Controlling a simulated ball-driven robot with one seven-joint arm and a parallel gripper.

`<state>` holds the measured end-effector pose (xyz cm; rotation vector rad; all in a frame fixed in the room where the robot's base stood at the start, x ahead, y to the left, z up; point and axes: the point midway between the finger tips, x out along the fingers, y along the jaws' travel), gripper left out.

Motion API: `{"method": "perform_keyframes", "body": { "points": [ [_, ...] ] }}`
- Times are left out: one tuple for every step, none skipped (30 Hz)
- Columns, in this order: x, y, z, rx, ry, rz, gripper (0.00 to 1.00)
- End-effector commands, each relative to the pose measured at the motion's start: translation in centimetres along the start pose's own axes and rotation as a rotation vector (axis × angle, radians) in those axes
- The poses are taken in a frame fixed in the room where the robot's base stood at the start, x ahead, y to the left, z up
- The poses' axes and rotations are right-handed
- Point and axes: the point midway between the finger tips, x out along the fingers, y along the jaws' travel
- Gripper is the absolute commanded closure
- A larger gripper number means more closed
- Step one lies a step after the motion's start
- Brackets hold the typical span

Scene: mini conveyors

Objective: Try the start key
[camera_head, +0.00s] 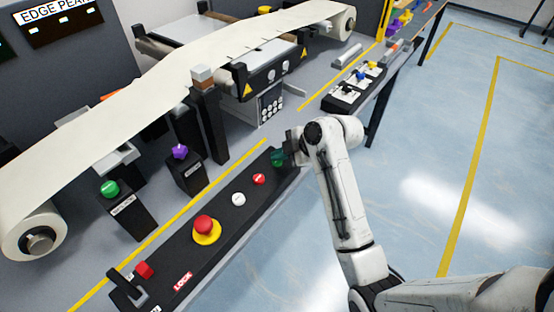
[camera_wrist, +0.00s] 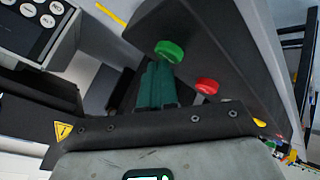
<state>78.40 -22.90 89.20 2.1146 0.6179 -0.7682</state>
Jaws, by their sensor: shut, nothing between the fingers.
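In the wrist view a round green key (camera_wrist: 169,51) stands on the black control panel (camera_wrist: 225,55), with a red button (camera_wrist: 206,87) beside it. I take the green one for the start key; I see no readable label on it. My gripper (camera_wrist: 157,66) has its teal fingers together and empty, with the tips close to the green key. I cannot tell whether they touch it. In the head view my gripper (camera_head: 277,158) is over the far end of the panel (camera_head: 220,253), and it hides the green key there.
A green knob (camera_head: 110,188) and a purple knob (camera_head: 180,152) stand beyond the yellow line. The floor at right is clear.

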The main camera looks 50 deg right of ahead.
Motion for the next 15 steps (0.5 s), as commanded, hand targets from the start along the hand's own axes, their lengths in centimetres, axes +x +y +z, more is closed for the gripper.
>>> {"method": "perform_keyframes", "body": {
  "points": [
    [0.11,-0.13,0.10,0.001,-0.001,-0.002,1.00],
    [0.13,-0.15,0.11,0.001,-0.001,-0.002,1.00],
    [0.11,-0.13,0.10,0.001,-0.001,-0.002,1.00],
    [0.11,-0.13,0.09,0.001,-0.001,-0.002,1.00],
    [0.11,-0.13,0.10,0.001,-0.001,-0.002,1.00],
    [0.11,-0.14,0.10,0.001,-0.001,-0.002,1.00],
    [0.11,-0.14,0.10,0.001,-0.001,-0.002,1.00],
    [0.11,-0.14,0.11,0.001,-0.001,-0.002,1.00],
    [0.11,-0.14,0.11,0.001,-0.001,-0.002,1.00],
    [0.10,-0.14,0.10,0.001,-0.001,-0.002,1.00],
    [0.07,-0.12,0.08,0.001,-0.001,-0.003,1.00],
    [0.01,-0.08,0.03,0.001,-0.001,-0.003,1.00],
    [-0.06,-0.03,-0.01,0.001,-0.001,-0.003,1.00],
    [-0.14,0.03,-0.07,0.001,-0.001,-0.003,1.00],
    [-0.28,0.13,-0.17,0.001,-0.001,-0.003,1.00]
  ]
}}
